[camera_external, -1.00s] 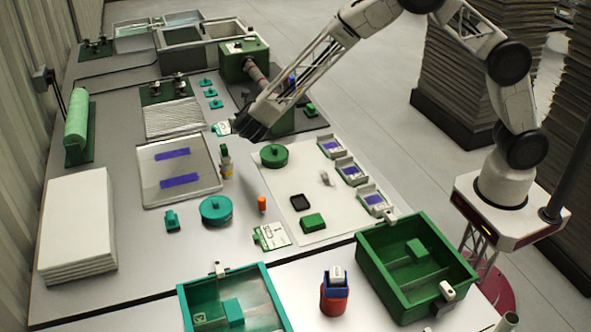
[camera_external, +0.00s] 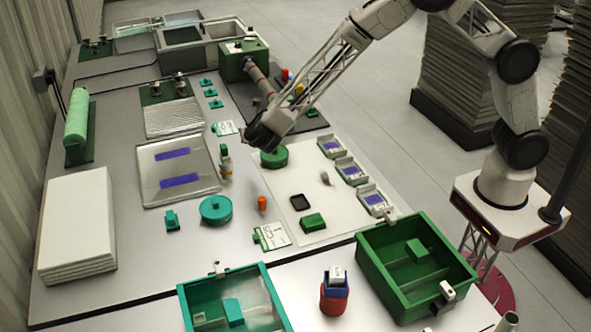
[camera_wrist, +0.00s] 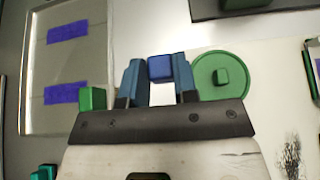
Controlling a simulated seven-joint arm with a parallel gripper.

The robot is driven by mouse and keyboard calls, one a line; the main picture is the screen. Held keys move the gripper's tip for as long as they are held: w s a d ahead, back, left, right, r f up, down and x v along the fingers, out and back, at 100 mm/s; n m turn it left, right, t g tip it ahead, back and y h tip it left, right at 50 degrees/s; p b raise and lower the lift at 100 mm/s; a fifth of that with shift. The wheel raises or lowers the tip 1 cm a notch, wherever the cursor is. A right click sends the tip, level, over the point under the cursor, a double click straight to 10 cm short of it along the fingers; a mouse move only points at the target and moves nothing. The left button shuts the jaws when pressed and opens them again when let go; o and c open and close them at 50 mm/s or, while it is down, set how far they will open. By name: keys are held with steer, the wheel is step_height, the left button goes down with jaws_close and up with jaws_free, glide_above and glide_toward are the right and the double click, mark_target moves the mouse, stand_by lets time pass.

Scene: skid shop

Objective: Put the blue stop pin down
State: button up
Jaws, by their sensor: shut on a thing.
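The blue stop pin (camera_wrist: 161,68) shows in the wrist view as a small blue block between my two blue fingers. My gripper (camera_wrist: 159,82) is shut on it. In the external view my gripper (camera_external: 258,142) hangs over the far left corner of the white sheet (camera_external: 275,187), close to the green round lid (camera_external: 275,158). The pin is hidden or too small to make out there. The lid also shows in the wrist view (camera_wrist: 208,72), just right of my fingers. The pin appears held above the table; its lower part is hidden.
A clear tray with purple strips (camera_external: 202,190) lies further left. An orange cylinder (camera_external: 262,204), a black square dish (camera_external: 300,202) and a green block (camera_external: 312,222) are nearer.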

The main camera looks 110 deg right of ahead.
steer(key=s+a+f, duration=0.3)
steer(key=s+a, duration=2.1)
steer(key=a, duration=0.4)
steer(key=shift+a+f, duration=0.15)
steer(key=shift+a, duration=0.2)
steer(key=w+d, duration=0.1)
steer(key=w, duration=0.6)
steer(key=w+d+f, duration=0.1)
steer(key=w+d, duration=0.1)
steer(key=w, duration=0.6)
steer(key=shift+w+d+f, duration=0.25)
steer(key=shift+d, duration=0.05)
steer(key=shift+f, duration=0.1)
steer(key=shift+f, duration=1.65)
steer(key=shift+f, duration=0.15)
